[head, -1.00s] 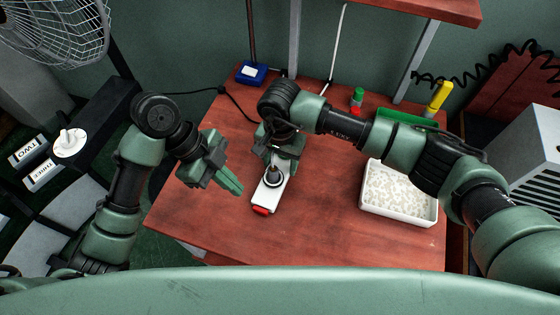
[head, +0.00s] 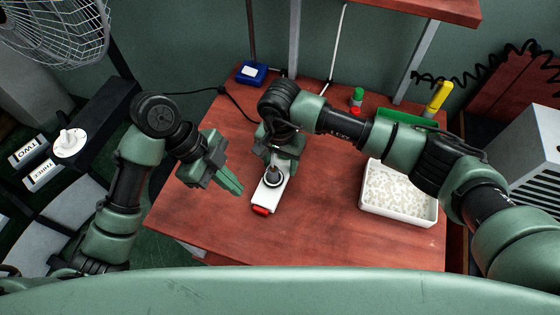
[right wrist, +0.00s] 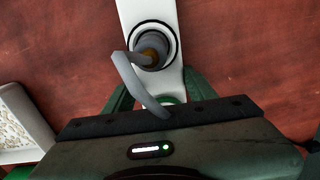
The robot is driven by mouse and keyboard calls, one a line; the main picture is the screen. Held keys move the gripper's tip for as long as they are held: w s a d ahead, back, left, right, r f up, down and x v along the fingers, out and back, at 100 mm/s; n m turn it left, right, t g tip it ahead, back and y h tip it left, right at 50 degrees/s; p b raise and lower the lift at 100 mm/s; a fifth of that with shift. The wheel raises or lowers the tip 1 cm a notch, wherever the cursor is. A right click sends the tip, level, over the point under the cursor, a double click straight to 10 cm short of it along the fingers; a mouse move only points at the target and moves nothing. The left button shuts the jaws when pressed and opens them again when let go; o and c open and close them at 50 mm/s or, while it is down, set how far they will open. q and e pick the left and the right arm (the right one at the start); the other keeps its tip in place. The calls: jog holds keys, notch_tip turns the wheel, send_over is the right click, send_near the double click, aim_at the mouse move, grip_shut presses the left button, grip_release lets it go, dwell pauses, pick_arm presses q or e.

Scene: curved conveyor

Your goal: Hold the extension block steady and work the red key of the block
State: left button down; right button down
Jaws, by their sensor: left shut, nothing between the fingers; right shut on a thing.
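The white extension block (head: 272,196) lies on the red-brown table, its long side running toward the table's front edge. Its red key (head: 260,211) is at the near end. A grey plug with a cable (head: 272,174) sits in the block's round socket; it also shows in the right wrist view (right wrist: 150,52). My right gripper (head: 279,160) is shut on the block (right wrist: 168,14) at its far part, with fingers on both sides. My left gripper (head: 232,187) is shut and empty, a little left of the block and apart from it.
A white tray of pale pieces (head: 398,215) stands to the right. At the back are a blue box (head: 252,73), a green-capped item (head: 357,97) and a yellow marker (head: 438,98). The table in front of the block (head: 320,235) is clear.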

pick_arm(q)
jog(key=shift+f, duration=0.1)
dwell(0.3)
